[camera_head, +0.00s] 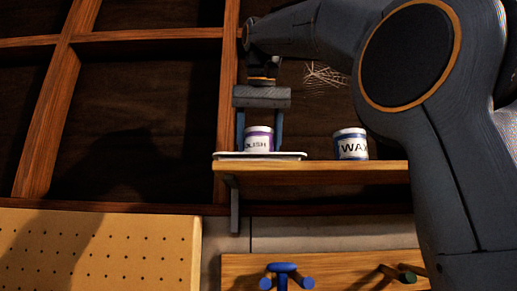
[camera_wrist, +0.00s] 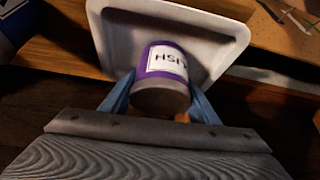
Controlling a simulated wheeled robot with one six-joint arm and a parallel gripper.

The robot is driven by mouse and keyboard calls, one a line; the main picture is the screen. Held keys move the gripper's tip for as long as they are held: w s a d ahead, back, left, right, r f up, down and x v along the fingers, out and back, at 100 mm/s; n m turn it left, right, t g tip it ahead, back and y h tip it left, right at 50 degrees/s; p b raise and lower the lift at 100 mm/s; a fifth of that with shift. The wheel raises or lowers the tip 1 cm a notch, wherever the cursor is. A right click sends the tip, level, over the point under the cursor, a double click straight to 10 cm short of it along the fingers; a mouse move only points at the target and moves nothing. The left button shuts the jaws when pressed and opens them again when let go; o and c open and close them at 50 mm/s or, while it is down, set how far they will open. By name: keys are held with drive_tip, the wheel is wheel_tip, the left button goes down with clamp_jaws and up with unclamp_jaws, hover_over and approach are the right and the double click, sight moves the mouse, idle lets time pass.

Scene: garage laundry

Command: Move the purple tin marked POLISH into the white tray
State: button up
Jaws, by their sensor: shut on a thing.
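In the wrist view the purple tin (camera_wrist: 163,75) is between the blue fingers, over the tray. My gripper (camera_head: 260,134) points down and is shut on the tin. The white tray (camera_head: 291,155) lies at the left end of the shelf; its raised rim (camera_wrist: 226,62) shows around the tin in the wrist view. I cannot tell whether the tin's base touches the tray floor.
A tin marked WAX (camera_head: 351,144) stands on the shelf (camera_head: 350,173) to the right of the tray, with a gap between. A tan pegboard (camera_head: 95,250) is at lower left. A lower wooden board (camera_head: 340,267) bears blue and green pegs. Wooden beams frame the wall behind.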

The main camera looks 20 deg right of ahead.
sight(260, 128)
drive_tip(key=shift+f+b, duration=0.3)
drive_tip(key=shift+f, duration=0.15)
idle(0.3)
drive_tip(key=o, duration=1.3)
drive_tip(key=p+v, duration=0.1)
drive_tip(key=v, duration=0.6)
drive_tip(key=shift+s+r, duration=0.1)
drive_tip(key=shift+r, duration=0.1)
drive_tip(key=shift+s+a+r, duration=0.1)
drive_tip(key=shift+s, duration=0.05)
